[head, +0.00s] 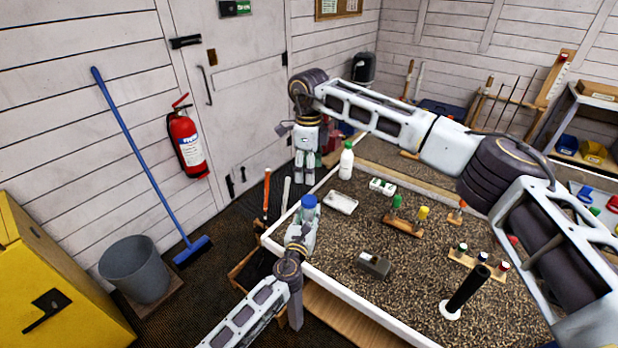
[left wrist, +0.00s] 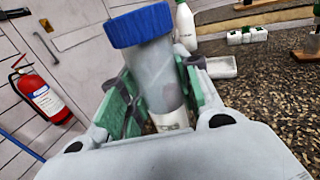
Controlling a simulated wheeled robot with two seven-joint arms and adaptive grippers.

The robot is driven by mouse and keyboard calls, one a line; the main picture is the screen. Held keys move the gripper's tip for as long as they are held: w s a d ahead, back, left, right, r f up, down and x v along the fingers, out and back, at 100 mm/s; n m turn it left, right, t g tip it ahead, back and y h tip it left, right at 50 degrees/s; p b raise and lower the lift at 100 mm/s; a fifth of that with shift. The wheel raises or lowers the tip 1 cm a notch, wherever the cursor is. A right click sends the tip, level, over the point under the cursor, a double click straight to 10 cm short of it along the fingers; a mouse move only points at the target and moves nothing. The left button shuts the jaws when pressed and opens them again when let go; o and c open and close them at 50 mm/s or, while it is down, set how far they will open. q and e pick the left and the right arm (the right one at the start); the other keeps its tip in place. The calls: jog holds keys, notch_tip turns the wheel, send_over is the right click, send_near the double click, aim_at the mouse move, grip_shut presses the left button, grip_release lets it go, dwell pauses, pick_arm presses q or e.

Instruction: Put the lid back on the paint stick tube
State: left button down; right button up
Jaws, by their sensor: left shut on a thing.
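A pale grey tube with a ribbed blue lid (left wrist: 138,25) on its top end shows in the left wrist view. My left gripper (left wrist: 155,105) is shut around the tube body (left wrist: 157,75), with green pads on both sides. The tube leans slightly, and its lower end is partly hidden in the jaws. In the head view the blue lid (head: 309,201) sits above my left gripper (head: 301,232), at the table's left edge. My right gripper (head: 304,168) hangs pointing down beyond the lid, apart from it. Its fingers look close together, but their gap is unclear.
On the speckled table (head: 330,240) stand a white bottle (head: 346,163), a white tray (head: 341,202), a wooden rack with green and yellow tops (head: 402,228), a grey block (head: 374,265) and a black cylinder (head: 468,290). A white rim (head: 345,300) edges the table.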

dwell(0.4)
pick_arm(q)
jog(key=c, duration=0.9)
grip_release()
jog(key=shift+c, duration=0.2)
jog(key=shift+s, duration=0.1)
jog(key=shift+v, duration=5.9)
jog(key=shift+s+f, duration=0.1)
jog(key=shift+f, duration=0.05)
